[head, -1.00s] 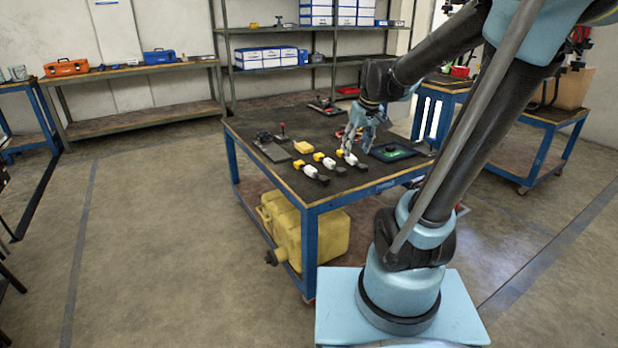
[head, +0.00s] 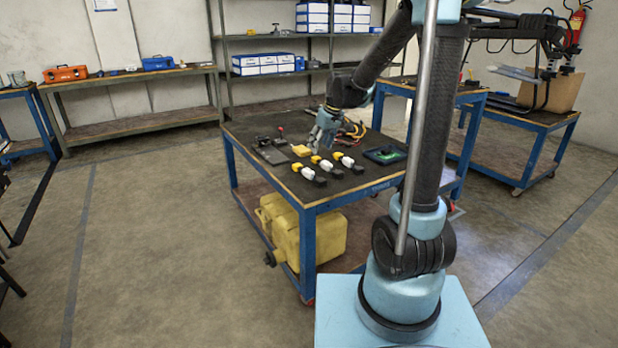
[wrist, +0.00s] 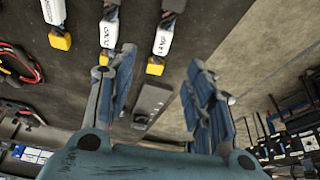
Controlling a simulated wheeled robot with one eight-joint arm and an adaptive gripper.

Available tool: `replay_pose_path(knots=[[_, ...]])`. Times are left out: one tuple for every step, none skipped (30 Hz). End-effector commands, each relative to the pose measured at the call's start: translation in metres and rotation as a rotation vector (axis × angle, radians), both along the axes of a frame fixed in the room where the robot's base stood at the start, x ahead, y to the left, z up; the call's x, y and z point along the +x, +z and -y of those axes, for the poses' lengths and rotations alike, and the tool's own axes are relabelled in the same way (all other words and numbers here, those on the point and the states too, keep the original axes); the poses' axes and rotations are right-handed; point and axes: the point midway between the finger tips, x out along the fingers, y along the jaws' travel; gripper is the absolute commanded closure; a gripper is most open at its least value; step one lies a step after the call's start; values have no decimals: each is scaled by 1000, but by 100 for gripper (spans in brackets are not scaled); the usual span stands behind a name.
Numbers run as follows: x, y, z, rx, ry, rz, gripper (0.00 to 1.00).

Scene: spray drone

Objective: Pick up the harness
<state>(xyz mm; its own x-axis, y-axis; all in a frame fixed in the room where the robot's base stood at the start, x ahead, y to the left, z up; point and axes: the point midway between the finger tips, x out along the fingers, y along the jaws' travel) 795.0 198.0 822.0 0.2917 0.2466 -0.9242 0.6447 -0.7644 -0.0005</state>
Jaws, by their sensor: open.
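The harness (head: 354,130), a loose bundle of red, yellow and black cables, lies on the dark top of the blue-framed table, just right of my gripper in the head view. In the wrist view its looped red and black cables (wrist: 20,66) show at the left edge, outside the fingers and partly cut off. My gripper (head: 317,147) is above the table, near the yellow block and the white-and-yellow pieces. In the wrist view my gripper (wrist: 160,80) has its fingers wide apart, with nothing held. A grey flat device (wrist: 150,103) shows between them, below.
Three white, yellow and black pieces (head: 322,163) lie in a row along the table's near side. A yellow block (head: 301,150) and a grey device (head: 270,152) lie left. A green-screened unit (head: 385,155) lies right. The table's blue front edge (head: 345,195) faces me.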

Motion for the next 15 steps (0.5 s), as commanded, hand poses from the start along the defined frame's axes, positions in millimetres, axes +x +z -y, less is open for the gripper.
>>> replay_pose_path(knots=[[3, -7, -2, 0, 0, 0, 52], [4, -10, -3, 0, 0, 0, 52], [5, -15, -5, 0, 1, 0, 52], [6, -19, -6, 0, 1, 0, 52], [7, -23, -8, 0, 1, 0, 52], [9, -27, -9, 0, 1, 0, 52], [10, -31, -10, 0, 1, 0, 52], [11, -35, -11, 0, 1, 0, 52], [13, -39, -12, 0, 1, 0, 52], [14, -43, -13, 0, 1, 0, 52], [15, -47, -14, 0, 1, 0, 52], [16, -51, -15, 0, 1, 0, 52], [18, -55, -16, 0, 1, 0, 52], [19, -58, -17, 0, 1, 0, 52], [20, -63, -18, 0, 1, 0, 52]])
